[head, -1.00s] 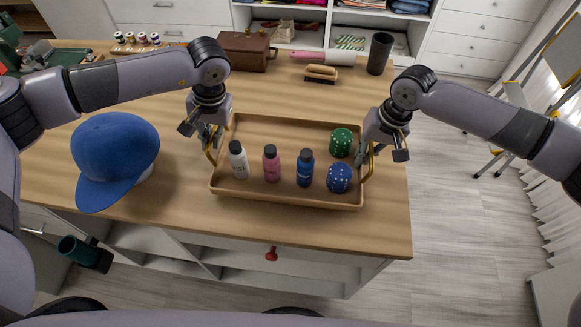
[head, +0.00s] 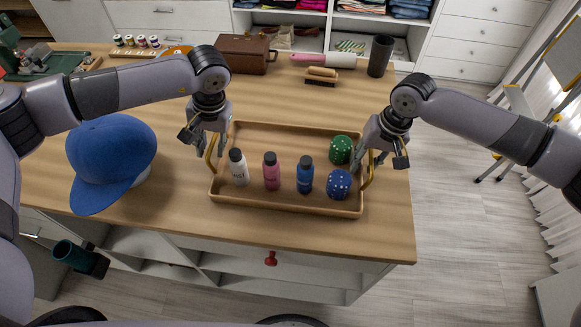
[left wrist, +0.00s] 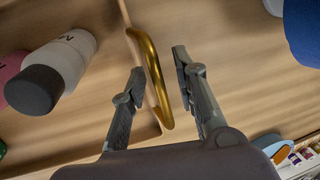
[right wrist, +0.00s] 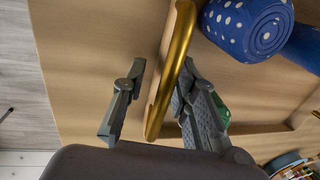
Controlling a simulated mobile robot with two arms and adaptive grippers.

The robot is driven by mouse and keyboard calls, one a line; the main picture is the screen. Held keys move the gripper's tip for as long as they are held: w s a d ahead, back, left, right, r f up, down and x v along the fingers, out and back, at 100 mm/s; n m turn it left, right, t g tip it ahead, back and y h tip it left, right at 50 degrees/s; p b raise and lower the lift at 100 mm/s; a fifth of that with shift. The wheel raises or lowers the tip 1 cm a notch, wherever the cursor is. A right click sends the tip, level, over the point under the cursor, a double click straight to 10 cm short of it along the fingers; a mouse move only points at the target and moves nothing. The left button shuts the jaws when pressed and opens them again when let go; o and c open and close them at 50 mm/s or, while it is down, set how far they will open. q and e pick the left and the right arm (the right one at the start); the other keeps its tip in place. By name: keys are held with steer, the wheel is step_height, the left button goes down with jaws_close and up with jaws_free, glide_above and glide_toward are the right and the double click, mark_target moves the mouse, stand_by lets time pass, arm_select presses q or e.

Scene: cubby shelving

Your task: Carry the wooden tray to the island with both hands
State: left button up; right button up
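The wooden tray (head: 285,206) rests on the wooden-topped island (head: 300,230) near its front right. Gaps show on both sides of the left handle.
A blue cap (head: 110,160) lies left of the tray. A brown case (head: 245,54), brush (head: 321,76), lint roller (head: 325,60) and dark cup (head: 380,56) stand along the back. The island top behind the tray is clear. A stepladder (head: 520,110) stands on the right.

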steer(key=shift+r, duration=0.2)
arm_select(q)
step_height(320, 180, up, 12)
steer(key=d, duration=0.2)
steer(key=shift+d+f, duration=0.15)
arm_select(e)
step_height(320, 180, up, 12)
steer(key=d, duration=0.2)
steer(key=shift+d+f, duration=0.15)
steer(key=shift+f, duration=0.1)
arm_select(q)
steer(key=shift+s, duration=0.15)
arm_select(e)
steer(key=shift+s+f, duration=0.1)
steer(key=shift+s, duration=0.05)
